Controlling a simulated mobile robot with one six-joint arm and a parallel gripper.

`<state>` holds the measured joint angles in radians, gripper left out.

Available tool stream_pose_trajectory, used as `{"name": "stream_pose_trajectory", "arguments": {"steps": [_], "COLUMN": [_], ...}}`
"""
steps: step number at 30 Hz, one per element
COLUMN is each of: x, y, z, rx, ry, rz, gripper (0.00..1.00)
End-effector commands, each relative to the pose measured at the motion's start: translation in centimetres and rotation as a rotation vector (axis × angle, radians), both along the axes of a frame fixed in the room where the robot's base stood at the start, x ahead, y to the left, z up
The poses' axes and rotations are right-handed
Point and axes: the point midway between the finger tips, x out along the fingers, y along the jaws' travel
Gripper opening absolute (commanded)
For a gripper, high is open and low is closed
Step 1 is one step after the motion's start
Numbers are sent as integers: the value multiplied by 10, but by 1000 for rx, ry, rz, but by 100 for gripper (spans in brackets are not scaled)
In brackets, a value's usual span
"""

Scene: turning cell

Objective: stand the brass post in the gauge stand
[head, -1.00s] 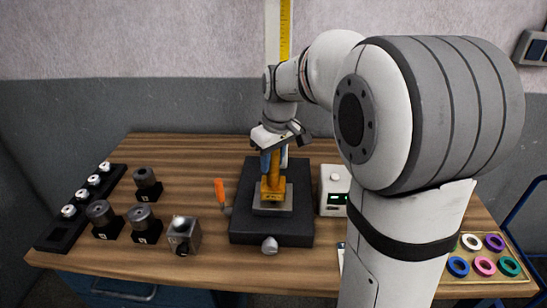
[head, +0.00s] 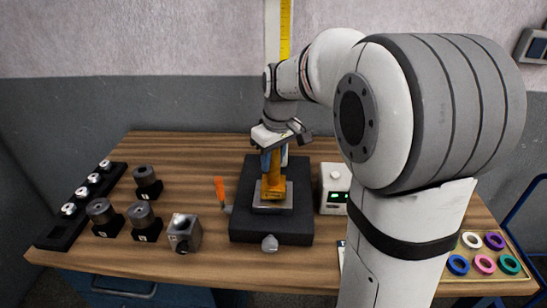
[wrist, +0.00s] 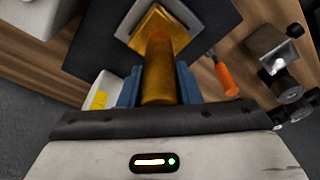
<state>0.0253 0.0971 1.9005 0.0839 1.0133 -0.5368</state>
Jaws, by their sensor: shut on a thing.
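The brass post (head: 274,178) stands about upright over the gauge stand, a dark plate (head: 243,222) with a grey block (head: 258,204) on top. My gripper (head: 274,160) is shut on the upper part of the post, coming from above. In the wrist view, its blue fingers (wrist: 158,88) press both sides of the post (wrist: 158,60). A square brass-coloured piece surrounds the post's lower end, over the grey block (wrist: 190,10). I cannot tell whether the post is fully seated, as the lower end's contact is hidden.
An orange-handled tool (head: 220,190) is left of the plate. A small grey box (head: 184,232) and dark round holders (head: 144,218) are further left. A white display box (head: 334,188) stands close on the right. A tray (head: 486,270) of coloured rings is at far right.

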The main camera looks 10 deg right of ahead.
Motion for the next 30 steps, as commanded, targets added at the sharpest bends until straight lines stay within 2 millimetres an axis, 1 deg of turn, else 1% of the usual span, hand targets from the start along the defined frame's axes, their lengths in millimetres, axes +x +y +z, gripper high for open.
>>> {"name": "stream_pose_trajectory", "arguments": {"steps": [30], "x": [1], "y": [-1], "z": [-14], "rx": [0], "ry": [-6], "rz": [-1], "gripper": [0]}}
